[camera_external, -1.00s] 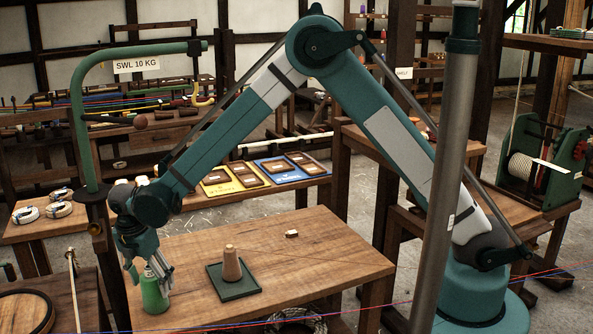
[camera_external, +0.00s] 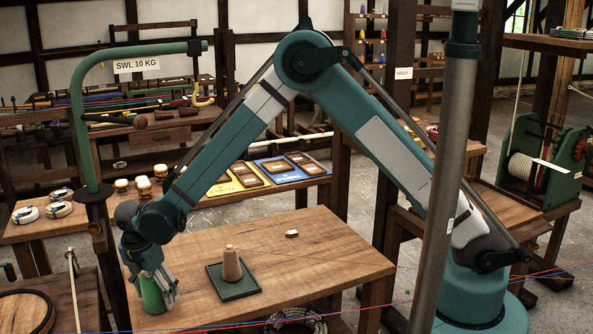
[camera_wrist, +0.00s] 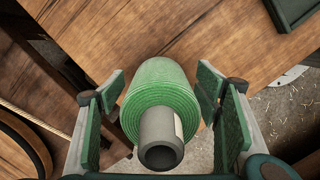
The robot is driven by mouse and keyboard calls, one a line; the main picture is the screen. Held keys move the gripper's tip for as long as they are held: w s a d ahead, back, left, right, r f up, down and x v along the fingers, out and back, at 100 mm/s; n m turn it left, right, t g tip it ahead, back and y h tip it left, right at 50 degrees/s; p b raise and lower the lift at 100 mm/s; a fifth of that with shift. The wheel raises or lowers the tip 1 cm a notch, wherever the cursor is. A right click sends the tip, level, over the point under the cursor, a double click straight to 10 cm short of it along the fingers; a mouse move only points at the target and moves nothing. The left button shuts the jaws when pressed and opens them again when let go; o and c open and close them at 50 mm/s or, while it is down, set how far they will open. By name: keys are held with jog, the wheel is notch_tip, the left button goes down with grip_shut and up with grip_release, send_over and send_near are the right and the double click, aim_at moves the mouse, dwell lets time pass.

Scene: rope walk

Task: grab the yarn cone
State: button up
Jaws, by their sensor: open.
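The yarn cone (camera_external: 153,295) is wound with green yarn and stands upright near the left front corner of the wooden table. In the wrist view the cone (camera_wrist: 158,88) is seen from above, with its grey core tube (camera_wrist: 160,135) towards me. My gripper (camera_external: 154,281) is lowered over the cone. In the wrist view my gripper's (camera_wrist: 160,105) padded fingers are open, one on each side of the cone, with a visible gap on both sides.
A tan cone-shaped piece (camera_external: 231,264) stands on a dark green tray (camera_external: 243,291) to the right. A green post (camera_external: 80,120) rises left of my arm. Red and blue cords cross the front.

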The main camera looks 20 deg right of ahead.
jog(key=shift+w+d+f, duration=0.1)
jog(key=shift+f, duration=0.55)
jog(key=shift+c, duration=0.5)
jog(key=c, duration=0.8)
jog(key=shift+r, duration=0.2)
jog(key=shift+c, duration=0.2)
jog(key=shift+r+p, duration=0.5)
jog(key=shift+r, duration=4.35)
